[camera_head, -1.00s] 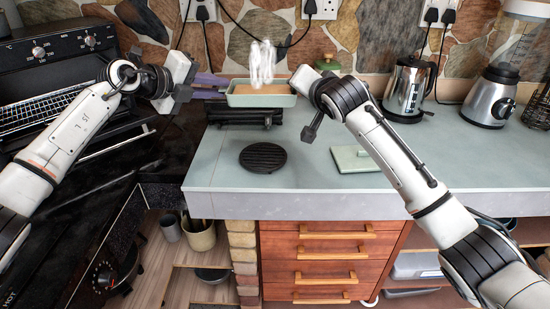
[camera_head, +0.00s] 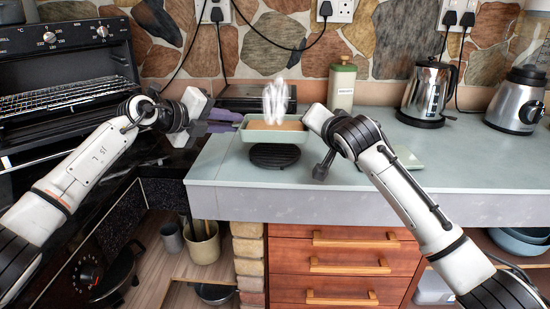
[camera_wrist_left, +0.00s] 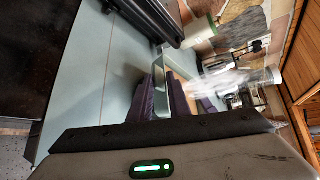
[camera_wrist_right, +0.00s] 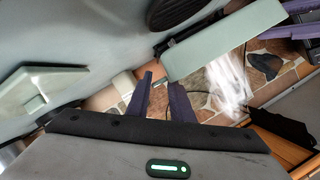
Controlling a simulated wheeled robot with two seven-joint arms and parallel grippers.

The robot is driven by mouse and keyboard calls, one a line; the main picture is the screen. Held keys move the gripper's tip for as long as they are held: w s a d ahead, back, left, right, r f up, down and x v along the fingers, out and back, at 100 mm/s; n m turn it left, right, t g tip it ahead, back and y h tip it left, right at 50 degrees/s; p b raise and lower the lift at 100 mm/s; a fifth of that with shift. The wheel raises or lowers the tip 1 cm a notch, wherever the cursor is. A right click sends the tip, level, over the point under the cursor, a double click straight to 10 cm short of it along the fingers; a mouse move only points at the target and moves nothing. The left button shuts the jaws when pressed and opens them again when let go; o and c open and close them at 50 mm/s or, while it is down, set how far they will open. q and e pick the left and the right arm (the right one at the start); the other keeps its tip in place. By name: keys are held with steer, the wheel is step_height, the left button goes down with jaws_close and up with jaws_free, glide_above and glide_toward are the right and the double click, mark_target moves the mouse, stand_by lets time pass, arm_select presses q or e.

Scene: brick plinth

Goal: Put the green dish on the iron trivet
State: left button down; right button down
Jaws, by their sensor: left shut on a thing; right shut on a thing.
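The green dish (camera_head: 273,136) holds a tan food, with white steam rising from it. It is held between my two grippers, level, over the back part of the round black iron trivet (camera_head: 274,158). Whether it touches the trivet I cannot tell. My left gripper (camera_head: 233,118) is shut on the dish's left end; its purple fingers show in the left wrist view (camera_wrist_left: 166,92). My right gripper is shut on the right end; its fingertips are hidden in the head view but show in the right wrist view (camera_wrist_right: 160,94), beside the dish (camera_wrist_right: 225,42).
A black appliance (camera_head: 252,92) stands behind the dish. A pale green board or lid (camera_head: 407,159) lies right of my right wrist. The counter's front (camera_head: 225,180) is clear.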

arm_select(q)
steer(key=shift+d+f, duration=0.1)
arm_select(e)
steer(key=shift+r, duration=0.1)
